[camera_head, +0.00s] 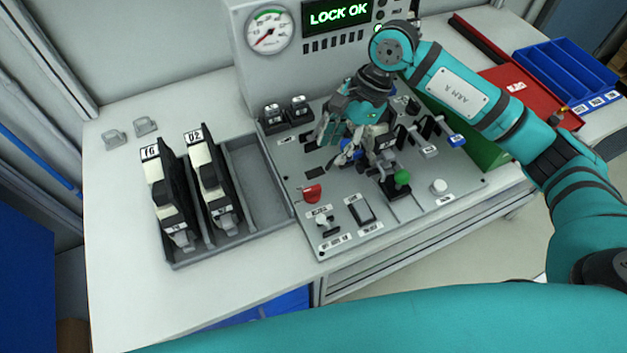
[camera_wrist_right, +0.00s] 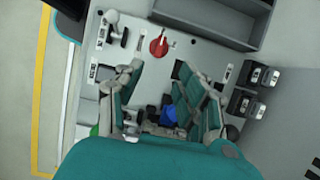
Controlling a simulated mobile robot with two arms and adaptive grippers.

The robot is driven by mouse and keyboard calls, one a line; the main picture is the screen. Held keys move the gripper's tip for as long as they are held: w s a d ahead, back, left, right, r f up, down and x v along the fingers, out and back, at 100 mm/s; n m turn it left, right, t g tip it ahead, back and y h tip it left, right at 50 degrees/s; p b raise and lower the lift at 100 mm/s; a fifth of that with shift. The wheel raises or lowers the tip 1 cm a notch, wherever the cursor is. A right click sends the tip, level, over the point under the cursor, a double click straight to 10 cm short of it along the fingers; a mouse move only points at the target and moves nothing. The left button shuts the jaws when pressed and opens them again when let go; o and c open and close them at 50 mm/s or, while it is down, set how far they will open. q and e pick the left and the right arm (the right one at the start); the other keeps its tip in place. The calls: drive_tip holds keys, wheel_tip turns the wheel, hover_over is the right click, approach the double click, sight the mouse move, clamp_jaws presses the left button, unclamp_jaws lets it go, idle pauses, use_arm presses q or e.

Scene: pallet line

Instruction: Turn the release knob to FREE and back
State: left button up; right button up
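A round blue knob (camera_head: 349,150) is partly hidden behind my right gripper (camera_head: 336,153). In the right wrist view this blue knob (camera_wrist_right: 168,115) lies below and between the spread fingers of the gripper (camera_wrist_right: 160,72). The fingers are open, and I cannot tell whether they touch it. The panel labels are too small to read, so I cannot tell which knob is the release knob. My left gripper is not in view.
The display (camera_head: 338,14) reads "LOCK OK", beside a round gauge (camera_head: 269,29). A grey tray (camera_head: 262,190) holds two black-and-white units. Blue bins (camera_head: 567,72) stand right.

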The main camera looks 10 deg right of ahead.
sight(312, 188)
drive_tip(key=p+x, duration=0.2)
drive_tip(key=x, duration=0.9)
drive_tip(key=shift+a+f+p, duration=0.25)
drive_tip(key=shift+p, duration=0.15)
drive_tip(key=shift+s+a+f, duration=0.1)
drive_tip(key=shift+a+f, duration=0.1)
drive_tip(key=shift+f, duration=0.5)
clamp_jaws()
